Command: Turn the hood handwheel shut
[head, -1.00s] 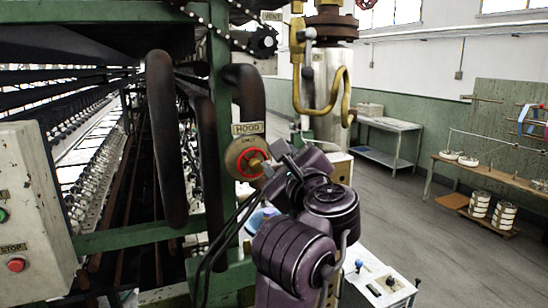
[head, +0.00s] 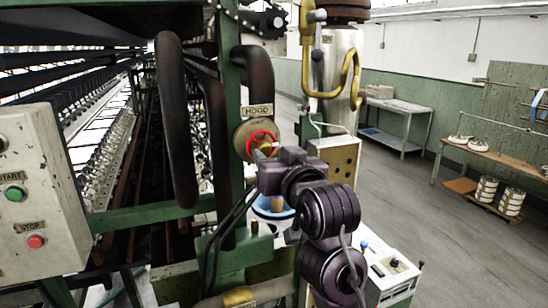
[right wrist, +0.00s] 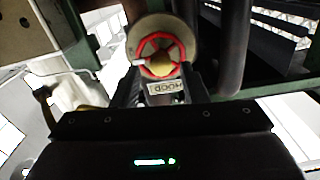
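The hood handwheel (head: 262,144) is a small red ring with a brass hub, set on a round valve body (head: 243,139) under a HOOD plate (head: 258,110). In the right wrist view the red handwheel (right wrist: 160,55) shows ahead, with the label upside down below it. My right gripper (head: 266,165) is just below the wheel in the head view. In the right wrist view its dark fingers (right wrist: 160,78) stand apart on either side of the label, and nothing is seen held. Whether they touch the wheel I cannot tell. My left gripper is not in view.
Dark curved pipes (head: 174,120) and a green post stand left of the valve. A control box (head: 38,195) with START and STOP buttons is at far left. A steel cylinder with brass pipe (head: 338,75) stands right. A blue-rimmed basin (head: 272,208) lies below. Open floor is at right.

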